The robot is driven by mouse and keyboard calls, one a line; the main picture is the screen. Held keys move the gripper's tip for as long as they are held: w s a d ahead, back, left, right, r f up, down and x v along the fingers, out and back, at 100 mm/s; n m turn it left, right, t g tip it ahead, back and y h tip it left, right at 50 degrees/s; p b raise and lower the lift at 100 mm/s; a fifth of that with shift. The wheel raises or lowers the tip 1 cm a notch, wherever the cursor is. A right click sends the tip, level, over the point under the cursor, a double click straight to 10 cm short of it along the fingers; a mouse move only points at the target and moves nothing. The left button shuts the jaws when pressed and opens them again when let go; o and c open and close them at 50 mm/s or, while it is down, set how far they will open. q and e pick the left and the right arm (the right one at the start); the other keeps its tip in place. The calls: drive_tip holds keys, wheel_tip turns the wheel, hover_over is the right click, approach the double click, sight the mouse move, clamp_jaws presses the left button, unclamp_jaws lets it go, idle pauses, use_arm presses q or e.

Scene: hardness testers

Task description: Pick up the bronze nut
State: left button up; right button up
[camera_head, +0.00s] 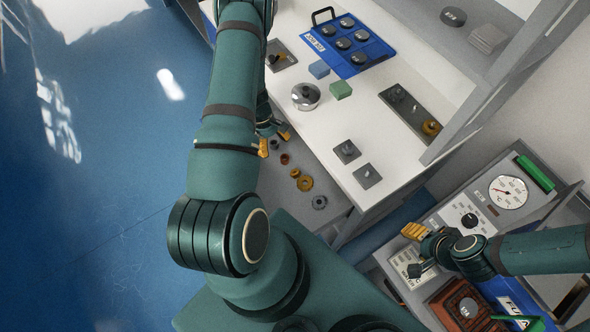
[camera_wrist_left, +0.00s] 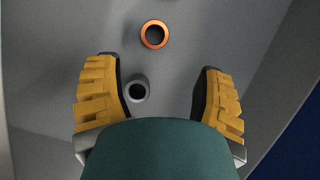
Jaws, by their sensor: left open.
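My left gripper (camera_head: 274,140) is open and empty above the grey lower surface (camera_head: 335,208), beside the white bench. In the left wrist view, a small grey nut (camera_wrist_left: 137,94) lies between the open fingers, and a copper-orange ring-shaped nut (camera_wrist_left: 155,34) lies ahead of them. In the head view, a row of nuts runs away from the gripper: a reddish-brown one (camera_head: 284,159), a small orange one (camera_head: 295,173), a larger golden one (camera_head: 305,184) and a silver one (camera_head: 319,202). I cannot tell for certain which is bronze. My right gripper (camera_head: 411,250) is open, over the instrument panel.
The white bench (camera_head: 325,120) carries a blue case (camera_head: 350,45) with dark discs, a round metal piece (camera_head: 306,96), a green block (camera_head: 341,90) and dark square plates. A gauge panel (camera_head: 508,192) stands at right. The blue floor at left is clear.

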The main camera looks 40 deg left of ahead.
use_arm(q)
approach(298, 178)
drive_tip(key=shift+x, duration=1.1)
drive_tip(key=shift+b+x, duration=0.3)
drive_tip(key=shift+x, duration=2.25)
clamp_jaws()
